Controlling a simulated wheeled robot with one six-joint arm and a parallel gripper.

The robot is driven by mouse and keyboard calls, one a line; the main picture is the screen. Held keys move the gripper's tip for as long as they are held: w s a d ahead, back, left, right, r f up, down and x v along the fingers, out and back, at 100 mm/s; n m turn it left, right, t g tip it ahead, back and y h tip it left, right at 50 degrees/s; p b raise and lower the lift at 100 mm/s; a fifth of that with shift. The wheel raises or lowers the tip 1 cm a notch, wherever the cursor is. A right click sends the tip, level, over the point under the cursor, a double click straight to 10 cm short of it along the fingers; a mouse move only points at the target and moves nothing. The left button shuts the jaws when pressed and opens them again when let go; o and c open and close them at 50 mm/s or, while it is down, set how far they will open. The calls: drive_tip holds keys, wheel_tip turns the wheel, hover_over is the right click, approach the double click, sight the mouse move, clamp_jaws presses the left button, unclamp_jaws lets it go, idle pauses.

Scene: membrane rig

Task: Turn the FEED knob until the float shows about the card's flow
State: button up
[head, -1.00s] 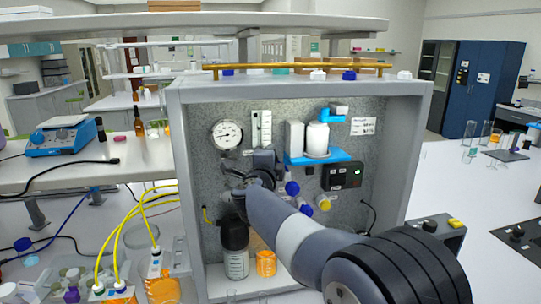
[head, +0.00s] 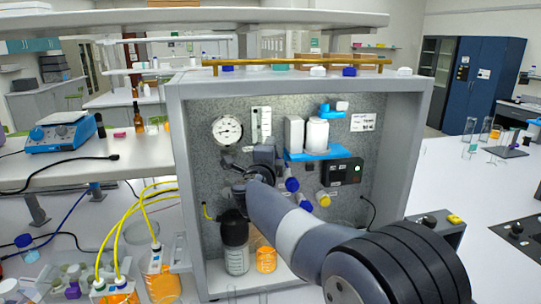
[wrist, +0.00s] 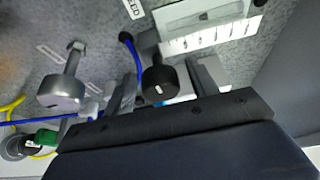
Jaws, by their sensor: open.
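The flow meter (head: 261,124) is a white upright scale on the rig's back panel; its float is too small to read. It also shows in the wrist view (wrist: 205,25). A white card (head: 362,122) hangs at the upper right of the panel; its print is not legible. In the wrist view a black knob (wrist: 159,82) with a white mark stands between the fingers of my gripper (wrist: 163,85). My gripper is open, with a finger on each side of the knob; contact cannot be told. A FEED label (wrist: 132,8) shows near the top edge.
A grey knob (wrist: 62,92) stands left of my gripper in the wrist view. A round gauge (head: 227,131) is left of the flow meter. A blue shelf (head: 317,156) with white canisters is to its right. Bottles (head: 235,245) stand below my arm.

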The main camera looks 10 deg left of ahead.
drive_tip(key=s+b, duration=0.3)
drive_tip(key=s, duration=0.7)
drive_tip(key=shift+s+d, duration=0.35)
drive_tip(key=shift+s, duration=0.05)
drive_tip(key=shift+w, duration=0.1)
idle(1.4)
drive_tip(key=w+p, duration=0.1)
drive_tip(key=w, duration=0.2)
drive_tip(key=w+p, duration=0.1)
drive_tip(key=w, duration=0.3)
drive_tip(key=w+p, duration=0.1)
drive_tip(key=w, duration=0.2)
drive_tip(key=shift+w+a, duration=0.35)
drive_tip(key=shift+f, duration=0.1)
